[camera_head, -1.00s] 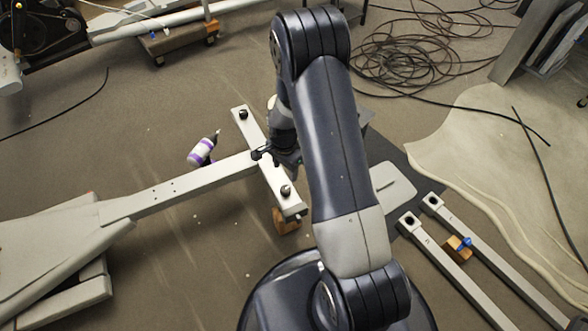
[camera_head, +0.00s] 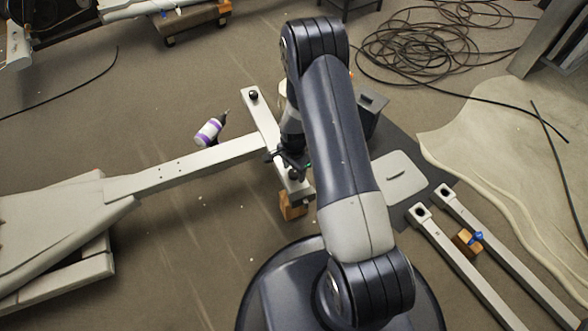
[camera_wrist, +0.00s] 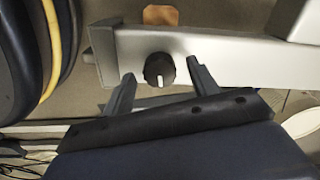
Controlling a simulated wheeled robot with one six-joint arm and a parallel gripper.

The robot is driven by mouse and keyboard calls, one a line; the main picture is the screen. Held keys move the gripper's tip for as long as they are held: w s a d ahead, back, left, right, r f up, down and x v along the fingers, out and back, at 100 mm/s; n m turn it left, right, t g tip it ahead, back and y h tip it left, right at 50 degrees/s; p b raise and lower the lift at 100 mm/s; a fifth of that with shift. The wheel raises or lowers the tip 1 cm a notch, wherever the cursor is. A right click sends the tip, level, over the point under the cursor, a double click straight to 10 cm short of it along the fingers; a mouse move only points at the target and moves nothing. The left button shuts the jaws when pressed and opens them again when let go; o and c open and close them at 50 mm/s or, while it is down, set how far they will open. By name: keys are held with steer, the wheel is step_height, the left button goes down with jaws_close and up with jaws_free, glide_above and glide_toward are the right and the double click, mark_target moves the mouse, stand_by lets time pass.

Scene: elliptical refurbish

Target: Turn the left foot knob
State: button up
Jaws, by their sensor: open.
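A pale metal foot crossbar (camera_head: 265,122) ends a long beam and bears one black knob at each end. The far-end knob (camera_head: 253,96) stands clear. The near-end knob (camera_head: 294,174) is beside my gripper (camera_head: 285,160) in the head view. In the wrist view, this near-end knob (camera_wrist: 158,69) is round and black with a white mark pointing down. My gripper (camera_wrist: 160,76) is open, with one finger on either side of the knob and small gaps showing. I cannot tell how deep the fingers reach around it.
A wooden block (camera_head: 291,206) is under the crossbar's near end. A white and purple bottle-shaped tool (camera_head: 209,131) lies left of the crossbar. Two metal rails (camera_head: 470,267) lie at the right. Coiled cable (camera_head: 410,45) covers the floor at the back.

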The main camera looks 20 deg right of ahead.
mark_target(294, 172)
steer(key=shift+c, duration=0.5)
steer(key=c, duration=0.9)
steer(key=n, duration=0.4)
steer(key=shift+n+b, duration=0.3)
steer(key=o, duration=1)
step_height(294, 172, up, 11)
steer(key=p, duration=0.3)
steer(key=shift+p, duration=0.4)
